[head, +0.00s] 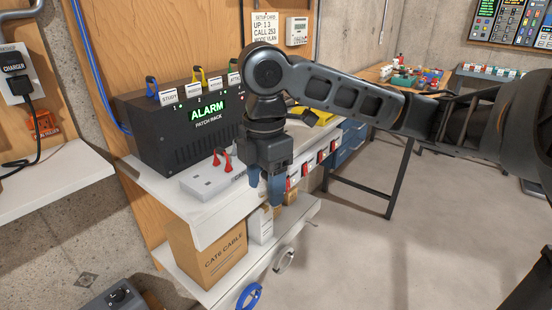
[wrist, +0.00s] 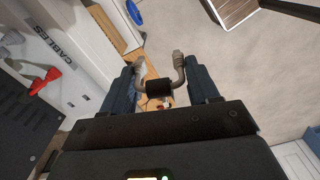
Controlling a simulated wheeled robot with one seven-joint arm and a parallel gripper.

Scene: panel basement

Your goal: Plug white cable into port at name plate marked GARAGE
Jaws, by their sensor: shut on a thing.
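The black patch rack (head: 165,135) stands on the white shelf, with a green ALARM display. Name plates (head: 170,97) line its top edge; one reads STUDY, and I cannot make out GARAGE. Blue (head: 152,88), yellow (head: 199,78) and green (head: 234,65) cable loops stand at the plates. My gripper (head: 266,190) hangs fingers down in front of the rack's right part, over the shelf's front edge, apart from the rack. In the wrist view my gripper (wrist: 162,88) is shut on a pale cable (wrist: 179,66), which looks greyish white and curves up on both sides of a dark middle piece.
A light grey cable holder (head: 205,182) with a red cable (head: 222,159) lies before the rack. A CAT6 CABLE box (head: 205,258) sits on the shelf below. A blue coil (head: 249,296) hangs lower. Open floor (head: 350,260) lies to the right.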

